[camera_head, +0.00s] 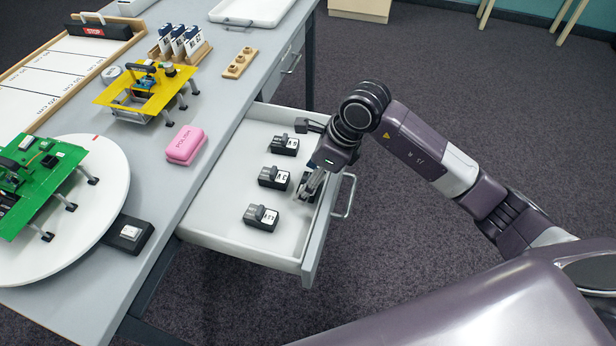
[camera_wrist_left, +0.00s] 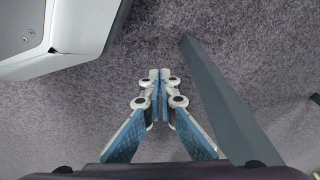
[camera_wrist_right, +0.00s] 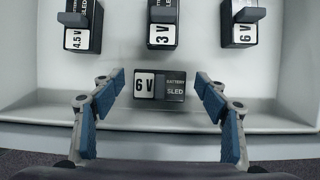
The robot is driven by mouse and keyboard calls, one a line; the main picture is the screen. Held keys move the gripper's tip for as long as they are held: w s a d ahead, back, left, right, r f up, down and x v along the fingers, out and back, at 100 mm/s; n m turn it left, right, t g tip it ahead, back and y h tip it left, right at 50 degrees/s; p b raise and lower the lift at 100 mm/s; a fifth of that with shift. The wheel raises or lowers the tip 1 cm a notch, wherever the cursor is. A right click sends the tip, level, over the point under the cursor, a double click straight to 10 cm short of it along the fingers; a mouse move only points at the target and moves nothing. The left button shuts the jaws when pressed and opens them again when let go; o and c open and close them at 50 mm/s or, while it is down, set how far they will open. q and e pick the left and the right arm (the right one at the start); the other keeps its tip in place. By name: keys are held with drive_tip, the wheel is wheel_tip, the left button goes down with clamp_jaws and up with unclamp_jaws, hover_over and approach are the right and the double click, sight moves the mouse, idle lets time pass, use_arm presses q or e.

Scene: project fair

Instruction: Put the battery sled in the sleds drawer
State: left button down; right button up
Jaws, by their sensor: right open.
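The battery sled (camera_wrist_right: 160,86), a dark block labelled 6 V, lies in the open sleds drawer (camera_head: 221,222), near its front wall. My right gripper (camera_head: 311,189) is open and points down over it. In the right wrist view the fingers stand on either side of the sled with gaps. In the head view the gripper partly hides that sled. Three more sleds stand in a row in the drawer: 4.5 V (camera_wrist_right: 84,28), 3 V (camera_wrist_right: 163,24) and 6 V (camera_wrist_right: 240,22). My left gripper (camera_wrist_left: 160,78) is shut and empty above the carpet.
The drawer handle (camera_head: 346,196) sticks out. Carpet right of it is clear.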

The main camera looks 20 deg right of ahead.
drive_tip(key=shift+d+r, duration=0.1)
drive_tip(key=shift+r, duration=0.15)
use_arm(q)
drive_tip(key=s+f, duration=0.1)
drive_tip(key=s+f+p, duration=0.1)
drive_tip(key=s+f, duration=0.1)
drive_tip(key=shift+s+a+f, duration=0.1)
drive_tip(key=shift+a+f, duration=0.1)
drive_tip(key=shift+f, duration=0.05)
use_arm(e)
drive_tip(key=v, duration=1.1)
drive_tip(key=shift+s+d+r, duration=0.1)
drive_tip(key=shift+s+r, duration=0.1)
drive_tip(key=shift+r, duration=0.1)
